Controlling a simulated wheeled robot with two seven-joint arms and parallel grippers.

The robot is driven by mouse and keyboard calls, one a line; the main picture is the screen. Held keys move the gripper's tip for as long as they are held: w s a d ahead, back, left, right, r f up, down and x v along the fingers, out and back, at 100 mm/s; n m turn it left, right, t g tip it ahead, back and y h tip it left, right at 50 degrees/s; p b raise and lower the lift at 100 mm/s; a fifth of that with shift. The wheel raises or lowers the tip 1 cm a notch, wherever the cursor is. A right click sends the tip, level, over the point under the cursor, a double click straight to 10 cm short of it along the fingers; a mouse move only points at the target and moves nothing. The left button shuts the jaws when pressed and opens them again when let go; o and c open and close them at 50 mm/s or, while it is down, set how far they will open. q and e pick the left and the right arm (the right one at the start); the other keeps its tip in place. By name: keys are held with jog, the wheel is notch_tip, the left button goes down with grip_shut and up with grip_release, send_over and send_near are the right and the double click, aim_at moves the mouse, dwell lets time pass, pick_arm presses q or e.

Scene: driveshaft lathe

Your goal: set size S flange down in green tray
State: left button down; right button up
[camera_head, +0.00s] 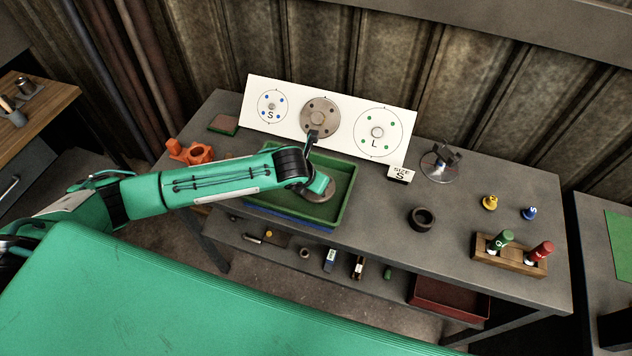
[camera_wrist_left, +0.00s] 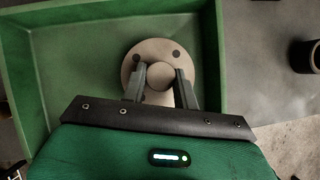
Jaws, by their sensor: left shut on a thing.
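The flange (camera_wrist_left: 160,54) is a round, brownish metal disc with dark bolt holes and a raised central hub. In the left wrist view it is over the floor of the green tray (camera_wrist_left: 212,65), near the tray's right wall. My left gripper (camera_wrist_left: 160,84) is shut on the flange's hub. In the head view, the green tray (camera_head: 346,192) is on the bench, and my left wrist hides much of the flange (camera_head: 318,194). I cannot tell whether the flange touches the tray floor. My right gripper is not in view.
A white board (camera_head: 345,135) behind the tray shows S and L circles and a mounted disc (camera_head: 320,117). A "SIZE S" sign (camera_head: 400,174), a dark ring (camera_head: 422,218) and a wooden holder (camera_head: 508,256) with green and red items are to the right. Orange blocks (camera_head: 190,151) are left.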

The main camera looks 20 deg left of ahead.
pick_arm(q)
jog(key=shift+f, duration=0.9)
jog(key=shift+f, duration=0.1)
jog(key=c, duration=1.1)
grip_release()
jog(key=b+v, duration=0.2)
jog(key=v, duration=1)
jog(key=shift+b, duration=0.3)
